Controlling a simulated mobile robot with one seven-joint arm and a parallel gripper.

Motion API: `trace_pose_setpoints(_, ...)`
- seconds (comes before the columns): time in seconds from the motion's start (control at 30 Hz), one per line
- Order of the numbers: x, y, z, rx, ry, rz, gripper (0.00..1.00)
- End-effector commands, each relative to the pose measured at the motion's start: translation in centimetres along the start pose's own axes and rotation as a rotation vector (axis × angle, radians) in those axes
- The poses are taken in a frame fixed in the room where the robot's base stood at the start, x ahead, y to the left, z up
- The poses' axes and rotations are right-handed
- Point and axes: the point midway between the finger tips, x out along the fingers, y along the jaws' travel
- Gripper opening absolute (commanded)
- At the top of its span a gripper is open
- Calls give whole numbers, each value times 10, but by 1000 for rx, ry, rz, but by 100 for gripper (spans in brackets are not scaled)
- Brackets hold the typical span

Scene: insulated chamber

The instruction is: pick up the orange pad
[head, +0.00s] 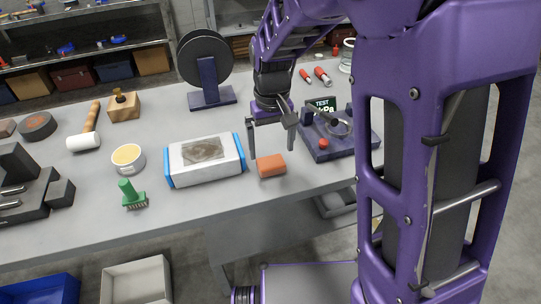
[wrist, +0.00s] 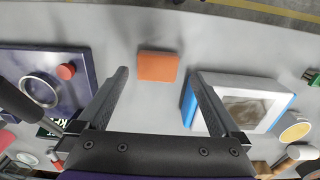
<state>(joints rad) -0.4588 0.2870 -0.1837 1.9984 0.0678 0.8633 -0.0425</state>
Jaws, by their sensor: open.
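The orange pad (head: 271,165) is a small rectangular block lying flat on the grey bench, near its front edge. In the wrist view the orange pad (wrist: 157,66) lies beyond the fingertips, roughly centred between them. My gripper (head: 270,150) is open and empty, pointing down above and just behind the pad. In the wrist view its two dark fingers (wrist: 160,72) are spread wide with bare bench between them. The pad appears untouched. The exact height of the fingertips above it is hard to tell.
A white box with blue ends (head: 204,160) stands close left of the pad. A purple test stand (head: 340,140) with a red knob is to the right. A green brush (head: 131,195) and a round tin (head: 128,159) are farther left. Bench in front of the pad is clear.

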Motion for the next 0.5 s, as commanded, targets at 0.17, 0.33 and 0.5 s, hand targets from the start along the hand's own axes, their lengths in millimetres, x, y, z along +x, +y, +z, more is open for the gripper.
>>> trace_pose_setpoints(0.17, 15, 0, 0, 1, 0, -1, 100)
trace_pose_setpoints(0.33, 33, 2, 0, 1, -2, 1, 100)
trace_pose_setpoints(0.5, 58, 3, 0, 2, -1, 0, 100)
